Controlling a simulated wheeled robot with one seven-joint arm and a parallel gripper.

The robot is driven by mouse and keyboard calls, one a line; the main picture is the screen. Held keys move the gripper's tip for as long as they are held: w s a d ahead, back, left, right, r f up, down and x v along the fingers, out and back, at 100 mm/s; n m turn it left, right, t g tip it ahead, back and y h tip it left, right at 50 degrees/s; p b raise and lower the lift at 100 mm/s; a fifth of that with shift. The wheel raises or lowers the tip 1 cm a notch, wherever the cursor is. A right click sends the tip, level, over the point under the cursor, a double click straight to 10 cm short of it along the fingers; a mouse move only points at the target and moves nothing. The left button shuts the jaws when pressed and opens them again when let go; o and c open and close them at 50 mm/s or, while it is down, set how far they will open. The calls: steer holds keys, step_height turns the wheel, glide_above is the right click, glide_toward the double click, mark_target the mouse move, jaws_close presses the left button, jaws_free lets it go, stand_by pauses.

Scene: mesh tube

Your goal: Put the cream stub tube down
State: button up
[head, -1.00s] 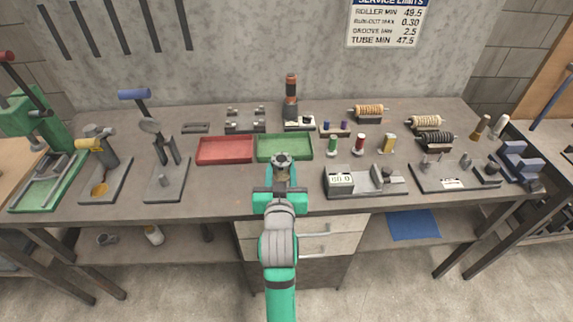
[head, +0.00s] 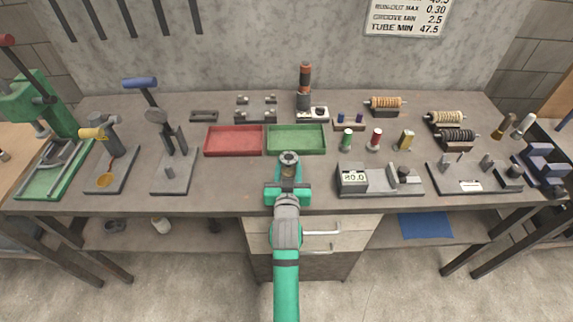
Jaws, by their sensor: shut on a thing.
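My gripper (head: 288,187) is over the front part of the bench, just in front of the green tray. It is shut on a short upright tube, which I take to be the cream stub tube (head: 288,172). The tube has a tan body and a grey ring-like top with a dark centre. Its lower part is hidden by my gripper, so I cannot tell whether it touches the bench. The green tray (head: 297,152) looks empty, as does the red tray (head: 234,153) to its left.
The gauge with a display (head: 354,178) stands to the right of my gripper. Small coloured spools, including a red one (head: 376,139), stand behind it. A stand with a blue handle (head: 141,83) is at left. Bare bench (head: 228,187) lies left of my gripper.

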steer(key=shift+f, duration=0.1)
steer(key=o, duration=1.2)
steer(key=shift+f, duration=0.1)
